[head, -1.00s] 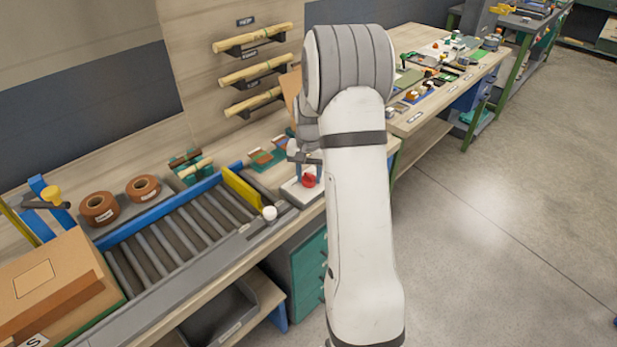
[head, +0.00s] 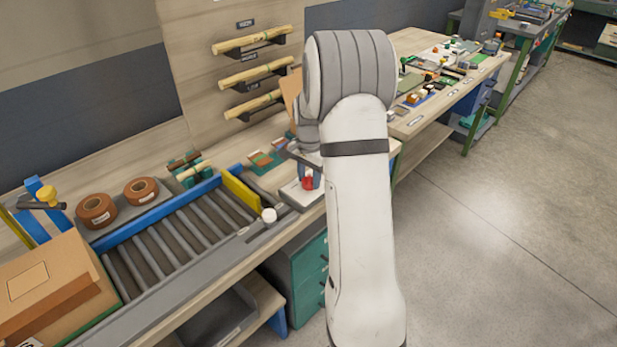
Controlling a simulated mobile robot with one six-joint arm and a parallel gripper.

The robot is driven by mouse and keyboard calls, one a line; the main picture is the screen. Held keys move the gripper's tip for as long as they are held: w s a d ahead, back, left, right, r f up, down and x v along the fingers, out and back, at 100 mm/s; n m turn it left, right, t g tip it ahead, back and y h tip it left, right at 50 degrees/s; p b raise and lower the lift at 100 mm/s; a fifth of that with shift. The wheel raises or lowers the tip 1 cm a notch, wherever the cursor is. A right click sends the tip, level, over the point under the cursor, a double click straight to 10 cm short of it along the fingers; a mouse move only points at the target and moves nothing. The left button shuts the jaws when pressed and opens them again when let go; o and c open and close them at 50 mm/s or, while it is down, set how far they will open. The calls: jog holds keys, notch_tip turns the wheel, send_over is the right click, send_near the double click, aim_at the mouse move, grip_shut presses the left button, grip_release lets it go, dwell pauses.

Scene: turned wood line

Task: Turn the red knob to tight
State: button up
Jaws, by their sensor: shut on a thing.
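The red knob (head: 307,183) sits on a pale block (head: 292,195) at the bench edge, just left of my arm. My gripper (head: 308,172) is at the knob, with a finger showing against it, and is shut on it. The arm hides much of the gripper and the right side of the block. Any mark for tight on the knob is too small to make out.
Left of the block is a roller conveyor (head: 180,238) with a yellow stop plate (head: 241,193) and a white round knob (head: 269,215). A cardboard box (head: 45,285) and two brown tape rolls (head: 97,209) stand farther left. Turned wood pieces (head: 249,40) rest on wall racks.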

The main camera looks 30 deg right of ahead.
aim_at(309, 177)
dwell(0.3)
jog(key=o, duration=1)
jog(key=shift+r, duration=3.9)
